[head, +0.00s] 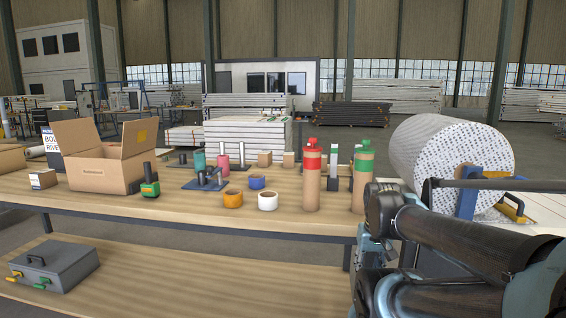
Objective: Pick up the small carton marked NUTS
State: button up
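No carton in the head view has a label I can read as NUTS. My dark arm fills the lower right, well apart from these cartons. My gripper's fingers do not show.
A large open cardboard box (98,168), a green-and-black tool (150,182), tape rolls (268,201) and tall red-capped (312,180) and green-capped (362,178) bottles stand on the bench. A big wrapped roll (450,155) is at right. A grey case (55,265) lies on the lower shelf.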

aim_at(264, 158)
jog(key=z, duration=0.15)
jog(key=k, duration=1.25)
jog(key=u, duration=0.6)
jog(key=i, duration=0.95)
